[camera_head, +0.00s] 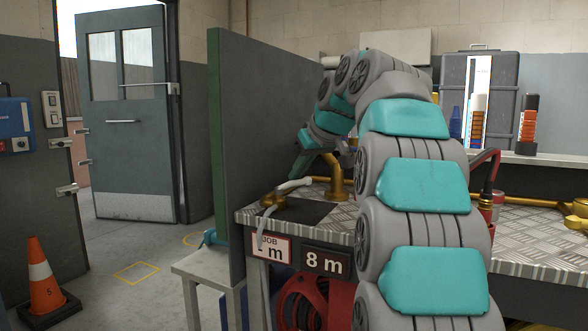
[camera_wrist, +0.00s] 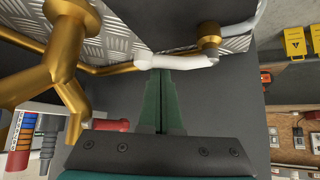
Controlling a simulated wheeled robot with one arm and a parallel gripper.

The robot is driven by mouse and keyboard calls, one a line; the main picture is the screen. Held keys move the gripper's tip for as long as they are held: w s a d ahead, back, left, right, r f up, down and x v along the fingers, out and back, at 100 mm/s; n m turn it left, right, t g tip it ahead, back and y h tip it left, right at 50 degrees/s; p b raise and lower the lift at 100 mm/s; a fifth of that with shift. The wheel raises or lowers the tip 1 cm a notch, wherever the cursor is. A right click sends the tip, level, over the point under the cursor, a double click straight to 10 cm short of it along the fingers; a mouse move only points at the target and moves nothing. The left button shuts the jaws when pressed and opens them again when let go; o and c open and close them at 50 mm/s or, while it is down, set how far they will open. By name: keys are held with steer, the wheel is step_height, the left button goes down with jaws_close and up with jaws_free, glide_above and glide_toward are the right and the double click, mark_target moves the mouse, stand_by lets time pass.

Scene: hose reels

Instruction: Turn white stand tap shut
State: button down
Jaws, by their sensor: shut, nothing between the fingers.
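The white stand tap shows as a white lever (camera_head: 293,186) on a brass body (camera_head: 271,200) at the left end of the metal bench. In the wrist view the white lever (camera_wrist: 185,62) lies sideways, with its brass pivot (camera_wrist: 208,38) at its right end. My gripper (camera_head: 300,166) is just behind and above the lever in the head view. In the wrist view the green fingers of my gripper (camera_wrist: 162,78) are together and empty, their tips at the lever's left part. I cannot tell whether they touch it.
Brass pipes (camera_head: 338,184) run along the chequered bench top (camera_head: 525,236). A red-handled part (camera_wrist: 108,124) is close to my gripper at left in the wrist view. A grey panel (camera_head: 275,120) stands left of the bench. Signs (camera_head: 325,262) hang on the bench front.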

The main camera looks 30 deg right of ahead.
steer(key=shift+s+f, duration=0.1)
steer(key=shift+s, duration=0.25)
stand_by(0.4)
